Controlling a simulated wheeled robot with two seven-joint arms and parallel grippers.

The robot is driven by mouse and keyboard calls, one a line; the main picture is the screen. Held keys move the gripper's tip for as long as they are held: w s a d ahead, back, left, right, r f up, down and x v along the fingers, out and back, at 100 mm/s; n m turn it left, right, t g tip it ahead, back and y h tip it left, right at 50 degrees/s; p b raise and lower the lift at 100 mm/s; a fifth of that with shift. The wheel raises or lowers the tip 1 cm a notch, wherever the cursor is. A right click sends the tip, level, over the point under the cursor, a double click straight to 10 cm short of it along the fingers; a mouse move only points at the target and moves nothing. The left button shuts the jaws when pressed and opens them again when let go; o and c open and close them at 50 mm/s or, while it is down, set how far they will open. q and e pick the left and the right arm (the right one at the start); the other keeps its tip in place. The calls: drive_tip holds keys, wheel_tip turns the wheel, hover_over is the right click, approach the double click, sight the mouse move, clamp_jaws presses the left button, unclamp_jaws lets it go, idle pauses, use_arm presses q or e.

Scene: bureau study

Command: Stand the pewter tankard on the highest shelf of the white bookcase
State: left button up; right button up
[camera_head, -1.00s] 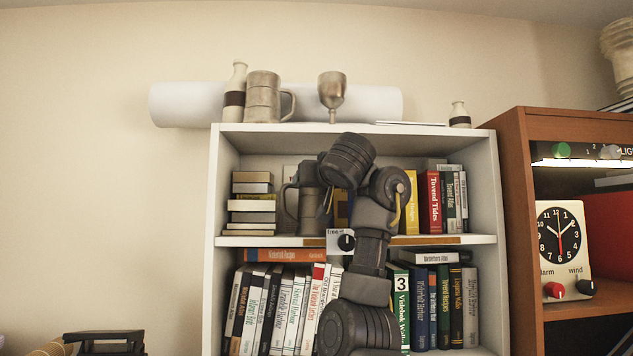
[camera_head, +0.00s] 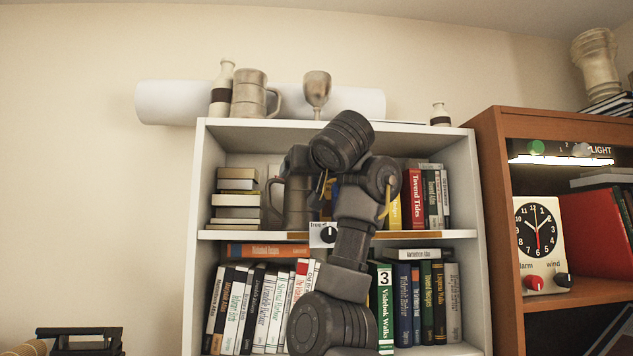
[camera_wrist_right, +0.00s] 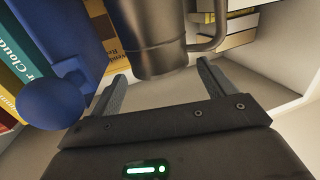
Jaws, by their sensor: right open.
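A dark grey metal tankard (camera_head: 297,204) stands upright on the upper inside shelf of the white bookcase (camera_head: 193,230), its handle to the left. My right arm reaches up in front of it and hides its right side. In the right wrist view the tankard (camera_wrist_right: 152,38) appears upside down, just beyond the tips of my open right gripper (camera_wrist_right: 161,72). The fingers look apart from it, with nothing held. A second, lighter tankard (camera_head: 250,96) stands on the bookcase's top board. My left gripper is not in view.
On the top board stand a banded bottle (camera_head: 221,90), a goblet (camera_head: 316,90) and a small bottle (camera_head: 440,115), with a white roll (camera_head: 172,102) behind. Stacked books (camera_head: 236,199) flank the dark tankard. A blue round-ended object (camera_wrist_right: 52,102) is close to one finger.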

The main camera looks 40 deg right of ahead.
use_arm(q)
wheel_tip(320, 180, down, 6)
drive_tip(key=b, duration=0.5)
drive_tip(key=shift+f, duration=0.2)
use_arm(e)
drive_tip(key=v, duration=0.7)
drive_tip(key=shift+s, duration=0.2)
drive_tip(key=shift+a, duration=0.1)
drive_tip(key=shift+r, duration=0.1)
